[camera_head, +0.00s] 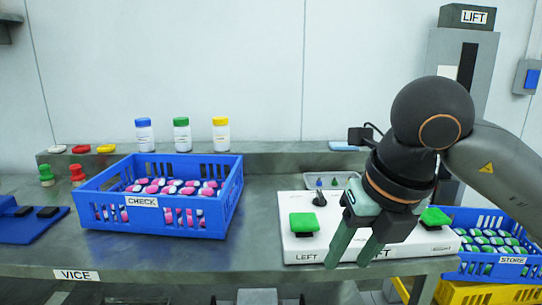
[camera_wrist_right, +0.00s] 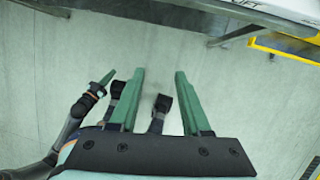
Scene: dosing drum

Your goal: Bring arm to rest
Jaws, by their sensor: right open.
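My right arm comes in from the right in the head view, bent at a dark round joint. My right gripper (camera_head: 350,262) points down in front of the white box with green pads, its two green fingers apart. In the right wrist view, its fingers (camera_wrist_right: 159,74) are spread with nothing between them and pale floor beyond. An arm with a green fingertip, which looks like my left gripper (camera_wrist_right: 105,79), shows at the left of that view; its opening is unclear. The right gripper hides part of the white box (camera_head: 300,252).
A blue CHECK crate (camera_head: 165,222) of pink-and-white items stands on the grey bench (camera_head: 255,255). A blue STORE crate (camera_head: 488,265) of green-and-white items is at right, by a yellow crate (camera_head: 490,294). Three capped bottles (camera_head: 182,137) stand on the back ledge. Bench between CHECK and the box is clear.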

